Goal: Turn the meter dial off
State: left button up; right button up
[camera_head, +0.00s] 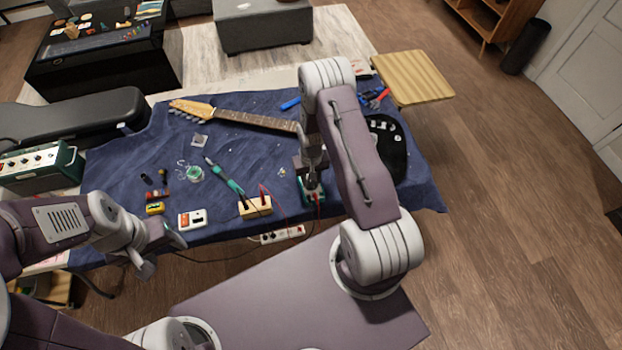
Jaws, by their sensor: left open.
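A small green meter (319,196) sits near the front edge of the blue cloth, right of centre, with a red lead by it. My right gripper (312,183) is over the meter, pointing down, and covers much of it, including the dial. I cannot tell whether its fingers touch the dial or how far apart they are. My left gripper (165,242) is open and empty, low at the left near the cloth's front edge, well apart from the meter.
A guitar neck (240,116) lies behind. A power strip (283,234) is at the front edge. The cloth's middle has free room.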

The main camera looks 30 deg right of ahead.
notch_tip(320, 180, up, 9)
jog(key=b, duration=0.1)
dwell(0.5)
notch_tip(320, 180, up, 7)
jog(key=t, duration=0.2)
send_over(310, 182)
jog(key=w+a, duration=0.2)
jog(key=w, duration=0.1)
notch_tip(310, 182, up, 4)
jog(key=s+a+n, duration=0.1)
jog(key=s+a, duration=0.1)
jog(key=s+a+r+n, duration=0.1)
jog(key=s+a+r, duration=0.1)
jog(key=s, duration=1.2)
jog(key=shift+a+r+g, duration=0.2)
jog(key=shift+a+g, duration=0.2)
jog(key=shift+a, duration=0.2)
